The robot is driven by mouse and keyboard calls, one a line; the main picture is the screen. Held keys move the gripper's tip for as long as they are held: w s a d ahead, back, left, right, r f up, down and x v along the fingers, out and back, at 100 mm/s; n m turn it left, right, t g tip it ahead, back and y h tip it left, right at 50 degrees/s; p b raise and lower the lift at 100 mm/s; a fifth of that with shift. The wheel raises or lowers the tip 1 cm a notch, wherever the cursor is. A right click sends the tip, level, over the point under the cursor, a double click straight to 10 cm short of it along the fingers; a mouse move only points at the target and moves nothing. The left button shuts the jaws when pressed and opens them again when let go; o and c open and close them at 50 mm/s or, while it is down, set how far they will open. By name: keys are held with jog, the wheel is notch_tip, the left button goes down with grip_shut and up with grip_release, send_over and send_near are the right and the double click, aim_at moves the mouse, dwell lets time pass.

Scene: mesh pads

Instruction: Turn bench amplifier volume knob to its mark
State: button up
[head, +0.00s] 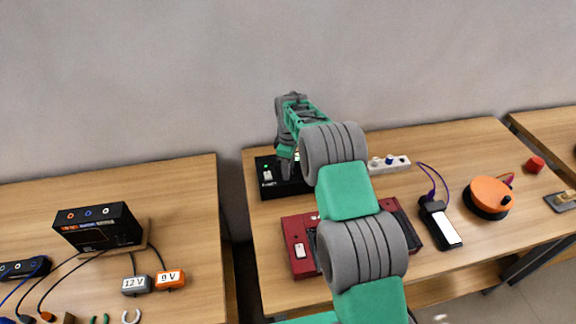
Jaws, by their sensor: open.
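A black box (268,191) with a small green light and a white switch sits at the back left of the middle table; it looks like the bench amplifier, but I cannot be certain. No volume knob or mark is visible; my arm covers the box's right part. My gripper (286,163) is open, over the black box from above and behind the arm links. I cannot tell whether the fingers touch anything.
A dark red case (297,262) lies in front, partly behind my arm. A white power strip (399,164), a black handheld device (440,226), an orange round reel (489,195) and a red knob (535,164) are to the right. A left table (190,220) holds a black power supply (97,229).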

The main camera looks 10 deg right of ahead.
jog(key=shift+c, duration=0.5)
grip_shut()
jog(key=shift+a, duration=0.15)
jog(key=shift+m+b, duration=0.3)
jog(key=shift+b, duration=0.1)
